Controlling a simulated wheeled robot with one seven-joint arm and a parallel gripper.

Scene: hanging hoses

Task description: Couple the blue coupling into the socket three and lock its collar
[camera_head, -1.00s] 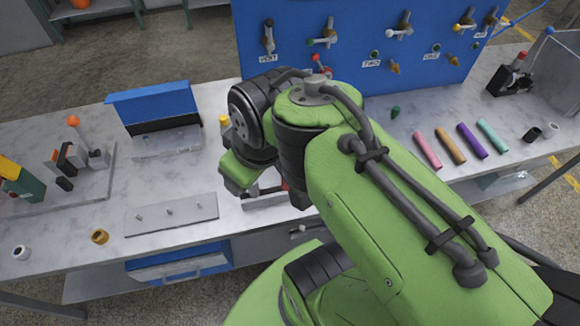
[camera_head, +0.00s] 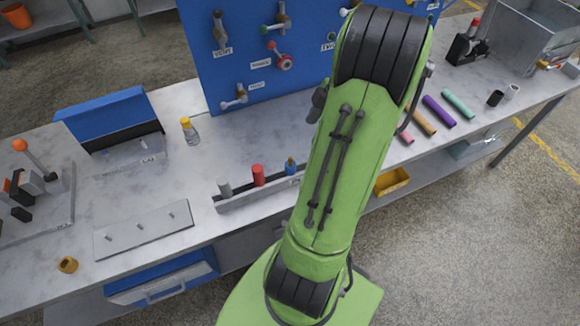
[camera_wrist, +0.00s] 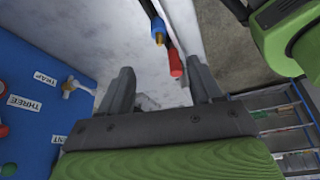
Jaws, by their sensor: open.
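The blue coupling (camera_head: 290,166) stands upright at the right end of a low grey rack, partly beside my arm. In the wrist view the blue coupling (camera_wrist: 157,24) shows a brass-coloured end, ahead of my fingers. A red coupling (camera_head: 258,175) and a grey coupling (camera_head: 224,188) stand in the same rack. Socket three (camera_head: 282,61) is a red-ringed fitting on the blue panel; its label THREE (camera_wrist: 24,104) is readable in the wrist view. My gripper (camera_wrist: 161,77) is open, with nothing visible between its fingers. My arm mostly hides it in the head view.
A valve (camera_head: 236,97) sits low on the blue panel (camera_head: 300,95). A yellow-capped bottle (camera_head: 190,131), a blue-backed box (camera_head: 112,118) and a pinned plate (camera_head: 145,231) stand left of the rack. Coloured tubes (camera_head: 440,111) lie right of my arm. Bench between rack and panel looks clear.

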